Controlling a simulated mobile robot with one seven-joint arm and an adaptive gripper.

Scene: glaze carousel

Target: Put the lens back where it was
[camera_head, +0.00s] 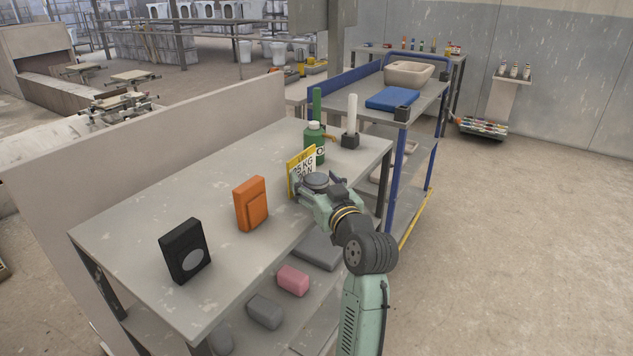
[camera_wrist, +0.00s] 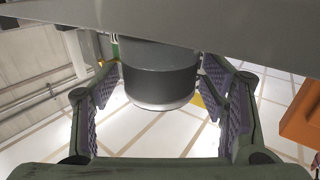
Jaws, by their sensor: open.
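The lens (camera_wrist: 160,78) is a dark grey cylinder with a pale rim. In the wrist view, which looks upside down, it is between the two fingers of my gripper (camera_wrist: 163,90), with gaps on both sides. In the head view its round grey top (camera_head: 317,180) shows at my gripper (camera_head: 315,191), by the front edge of the grey table (camera_head: 130,242) and close to a yellow sign (camera_head: 299,168). My gripper is open around the lens. In the head view the fingers partly hide the lens's lower part.
An orange case (camera_head: 251,204) and a black box with a grey disc (camera_head: 185,250) stand left on the table. A green bottle (camera_head: 313,145) and a white rod in a black base (camera_head: 350,125) stand behind. The table is bare between the cases.

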